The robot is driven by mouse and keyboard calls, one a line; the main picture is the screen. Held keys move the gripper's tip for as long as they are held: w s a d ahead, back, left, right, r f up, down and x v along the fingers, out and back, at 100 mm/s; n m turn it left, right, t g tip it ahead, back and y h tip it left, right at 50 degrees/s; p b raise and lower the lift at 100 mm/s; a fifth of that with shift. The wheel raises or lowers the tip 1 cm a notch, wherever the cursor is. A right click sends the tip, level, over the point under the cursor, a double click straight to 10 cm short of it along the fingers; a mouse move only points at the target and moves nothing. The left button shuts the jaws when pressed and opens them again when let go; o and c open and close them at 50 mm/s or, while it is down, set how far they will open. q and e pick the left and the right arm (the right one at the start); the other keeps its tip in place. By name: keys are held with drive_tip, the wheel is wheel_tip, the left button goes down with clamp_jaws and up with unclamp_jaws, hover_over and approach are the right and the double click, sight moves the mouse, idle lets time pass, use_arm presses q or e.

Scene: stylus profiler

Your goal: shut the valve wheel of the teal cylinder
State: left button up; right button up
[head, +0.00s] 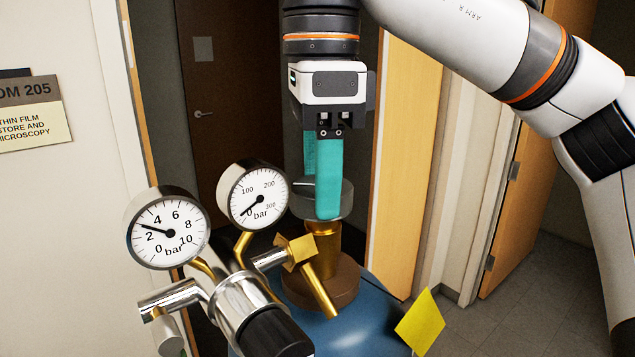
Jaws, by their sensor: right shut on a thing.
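The teal-blue cylinder (352,325) stands at the bottom centre, its top showing below a brown collar and a brass valve stem (326,242). The grey valve wheel (300,204) sits on top of the brass stem. My right gripper (326,214) points straight down from above, its teal fingers shut on the valve wheel. The fingers cover the middle of the wheel, so only its left and right sides show. How far the wheel is turned cannot be told. My left gripper is not in view.
A regulator with two round gauges, a left gauge (168,236) and a right gauge (258,196), stands left of the valve. A black knob (274,334) and a yellow tag (420,322) are close by. Wooden doors and a wall sign (30,112) are behind.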

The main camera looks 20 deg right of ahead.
drive_tip(key=o, duration=1.3)
wheel_tip(320, 180, up, 3)
drive_tip(key=p, duration=0.2)
drive_tip(key=shift+p, duration=0.35)
drive_tip(key=shift+r, duration=0.15)
drive_tip(key=shift+r+b, duration=0.3)
drive_tip(key=shift+r, duration=1.55)
drive_tip(key=shift+r, duration=3.75)
